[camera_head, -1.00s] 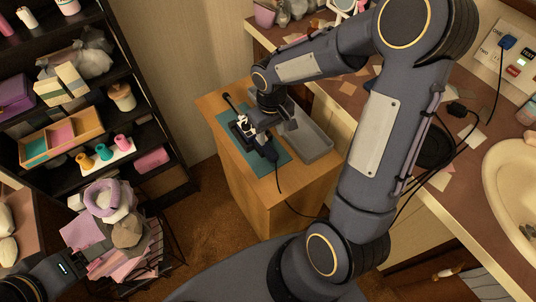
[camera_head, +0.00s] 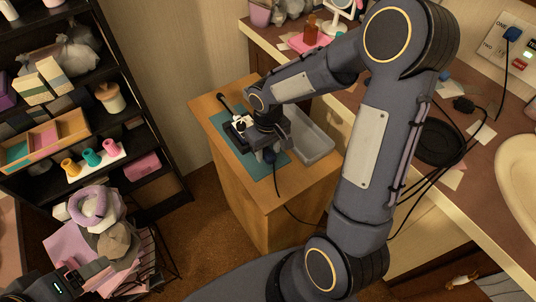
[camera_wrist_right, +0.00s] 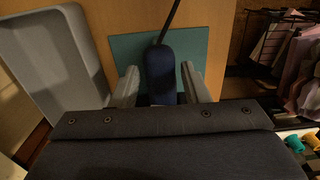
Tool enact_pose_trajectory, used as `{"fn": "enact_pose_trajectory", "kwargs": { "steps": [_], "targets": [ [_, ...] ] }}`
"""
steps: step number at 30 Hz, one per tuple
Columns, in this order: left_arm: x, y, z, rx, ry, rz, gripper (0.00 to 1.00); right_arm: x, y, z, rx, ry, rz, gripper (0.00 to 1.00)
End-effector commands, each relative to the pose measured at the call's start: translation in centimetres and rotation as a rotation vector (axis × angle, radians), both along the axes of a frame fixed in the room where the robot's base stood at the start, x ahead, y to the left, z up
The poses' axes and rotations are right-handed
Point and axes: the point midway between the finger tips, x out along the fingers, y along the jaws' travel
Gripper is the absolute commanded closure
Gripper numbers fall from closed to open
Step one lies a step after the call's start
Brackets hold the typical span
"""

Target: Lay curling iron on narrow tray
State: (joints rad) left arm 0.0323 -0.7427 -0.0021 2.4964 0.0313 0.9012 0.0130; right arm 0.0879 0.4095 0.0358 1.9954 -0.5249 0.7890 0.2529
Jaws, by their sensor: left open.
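The curling iron lies on a teal mat (camera_head: 262,172) on a wooden cabinet. Its dark blue handle (camera_wrist_right: 160,72) shows in the right wrist view, with the cord running off its end. In the head view its black rod (camera_head: 224,102) points to the back left, and my right gripper hides most of the handle. My right gripper (camera_wrist_right: 160,88) has its fingers apart on either side of the handle, with narrow gaps visible. The narrow grey tray (camera_head: 318,150) lies beside the mat, empty; it also shows in the wrist view (camera_wrist_right: 88,50). My left gripper (camera_head: 72,277) is open at the lower left, away from the cabinet.
A wire rack of towels (camera_head: 105,240) stands left of the cabinet, near my left gripper. A dark shelf unit (camera_head: 150,195) fills the left. A cluttered counter (camera_head: 385,100) with a basin (camera_head: 518,175) runs along the right. The cord hangs over the cabinet's front edge.

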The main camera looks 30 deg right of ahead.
Motion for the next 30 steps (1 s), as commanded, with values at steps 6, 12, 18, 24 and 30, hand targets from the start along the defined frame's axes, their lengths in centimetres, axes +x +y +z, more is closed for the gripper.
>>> {"fn": "enact_pose_trajectory", "kwargs": {
  "steps": [6, 12, 18, 24, 30],
  "targets": [
    [0.0, 0.0, 0.0, 0.000, 0.000, 0.000, 0.31, 0.0, 0.0, 0.0, 0.000, 0.000, 0.000, 0.73],
    [0.0, 0.0, 0.0, 0.000, 0.000, 0.000, 0.31, 0.0, 0.0, 0.0, 0.000, 0.000, 0.000, 0.86],
    [0.0, 0.0, 0.0, 0.000, 0.000, 0.000, 0.31, 0.1, 0.0, 0.1, 0.000, -0.003, 0.000, 0.97],
    [0.0, 0.0, 1.5, 0.000, 0.000, 0.000, 0.31, 0.1, 0.0, 1.9, 0.000, -0.004, 0.000, 0.97],
    [0.0, 0.0, 4.8, 0.000, 0.000, 0.000, 0.31, 0.2, 0.0, 6.0, -0.001, -0.006, 0.000, 0.97]
  ]
}}
